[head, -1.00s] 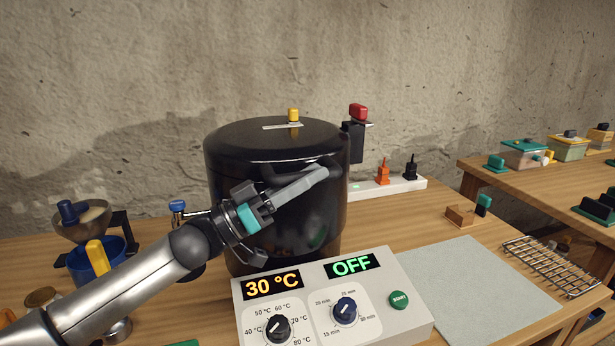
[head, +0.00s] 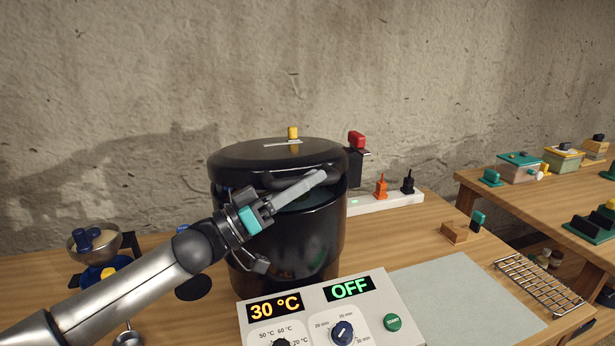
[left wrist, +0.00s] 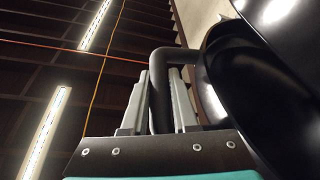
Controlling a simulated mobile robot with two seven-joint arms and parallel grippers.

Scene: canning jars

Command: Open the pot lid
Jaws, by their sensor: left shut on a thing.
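The large black pot (head: 290,240) stands on the wooden table behind the control box. Its black lid (head: 235,157) has a yellow knob (head: 293,132) on top and is tilted, its front edge raised off the rim. A dark gap shows between lid and pot at the front right. My left gripper (head: 318,178) is at the front of the lid, shut on the lid's handle (head: 335,169). In the left wrist view the black handle (left wrist: 161,85) passes between the two grey fingers (left wrist: 160,78). My right gripper is not in view.
The control box (head: 372,310) in front of the pot reads 30 °C and OFF. A power strip (head: 400,201) with orange and black plugs lies right of the pot. A grey mat (head: 465,300) and a wire rack (head: 540,283) lie further right. A funnel (head: 100,243) stands at left.

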